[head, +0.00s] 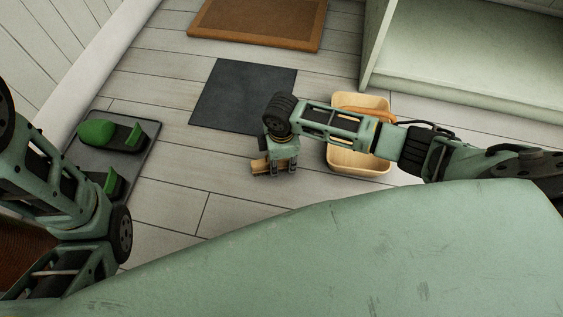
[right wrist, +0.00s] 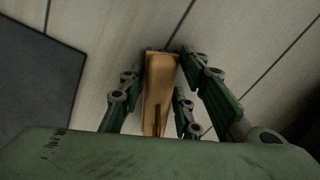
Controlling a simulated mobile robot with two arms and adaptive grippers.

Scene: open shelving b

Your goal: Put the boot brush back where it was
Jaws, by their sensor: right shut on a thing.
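The boot brush is a light wooden block (head: 262,168), seen at the end of my right gripper (head: 277,166) in the head view. In the right wrist view the wooden brush (right wrist: 160,82) lies lengthwise between the fingers of my right gripper (right wrist: 163,70), which is shut on it. The gripper points down over the plank floor, just left of a pale basket. How far the brush is from the floor is hard to tell. The gripper hides part of the brush. My left arm comes in at the left edge, but its fingers are not visible.
The pale basket (head: 358,162) holds an orange-brown thing (head: 372,109), partly behind my right arm. A dark grey mat (head: 235,92) lies beyond. A brown doormat (head: 257,20) is farther back. A grey tray (head: 95,157) with green-and-dark footwear is at left. A pale green shelf (head: 460,60) stands upper right.

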